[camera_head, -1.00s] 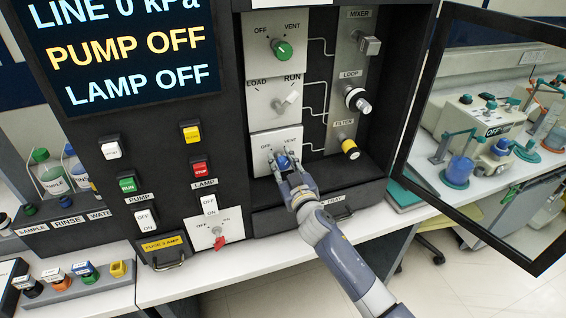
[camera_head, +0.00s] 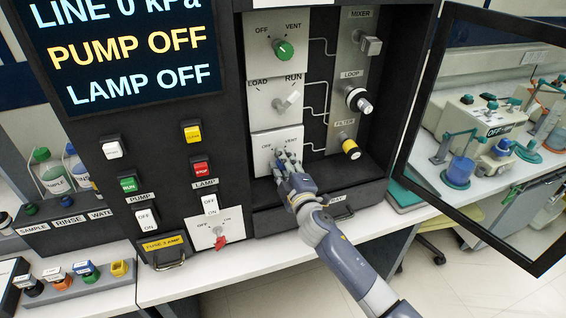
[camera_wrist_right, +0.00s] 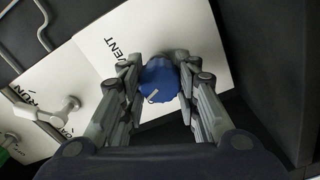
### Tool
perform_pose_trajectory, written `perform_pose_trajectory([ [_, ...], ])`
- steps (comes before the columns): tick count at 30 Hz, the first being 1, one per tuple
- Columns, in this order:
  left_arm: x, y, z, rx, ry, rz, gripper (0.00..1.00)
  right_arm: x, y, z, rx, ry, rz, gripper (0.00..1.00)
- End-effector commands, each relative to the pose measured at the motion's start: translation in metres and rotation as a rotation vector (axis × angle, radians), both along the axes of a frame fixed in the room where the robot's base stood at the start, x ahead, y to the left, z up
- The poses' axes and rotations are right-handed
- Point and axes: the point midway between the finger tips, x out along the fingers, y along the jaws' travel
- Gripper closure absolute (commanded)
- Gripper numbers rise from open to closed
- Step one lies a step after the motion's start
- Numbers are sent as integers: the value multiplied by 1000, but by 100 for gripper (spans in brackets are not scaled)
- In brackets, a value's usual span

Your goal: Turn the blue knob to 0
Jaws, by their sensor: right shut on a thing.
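The blue knob (camera_wrist_right: 158,82) sits on the lowest white panel (camera_head: 262,146), which carries an OFF mark on the left and VENT on the right. In the wrist view a small white mark shows on the knob's face. My right gripper (camera_head: 286,163) reaches the knob from below right and hides most of it in the head view. In the wrist view the fingers of my right gripper (camera_wrist_right: 158,85) are closed on two sides of the knob. I cannot read a 0 beside it. My left gripper is not in view.
Above are a white handle (camera_head: 289,101) and a green knob (camera_head: 284,50). To the right are a yellow-tipped knob (camera_head: 350,148) and a silver knob (camera_head: 358,99). A drawer (camera_head: 270,219) lies below. A dark-framed clear door (camera_head: 408,128) stands open at the right.

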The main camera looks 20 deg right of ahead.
Motion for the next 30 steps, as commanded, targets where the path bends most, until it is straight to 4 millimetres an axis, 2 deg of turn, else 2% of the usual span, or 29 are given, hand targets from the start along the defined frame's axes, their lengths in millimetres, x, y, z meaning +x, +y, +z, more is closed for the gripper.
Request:
perform_pose_trajectory([
  [6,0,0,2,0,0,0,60,0,0,-1,-182,-5,0,94],
  [15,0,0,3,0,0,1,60,0,1,-1,-347,-12,0,94],
  [30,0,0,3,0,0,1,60,0,0,-2,-417,-14,-1,94],
])
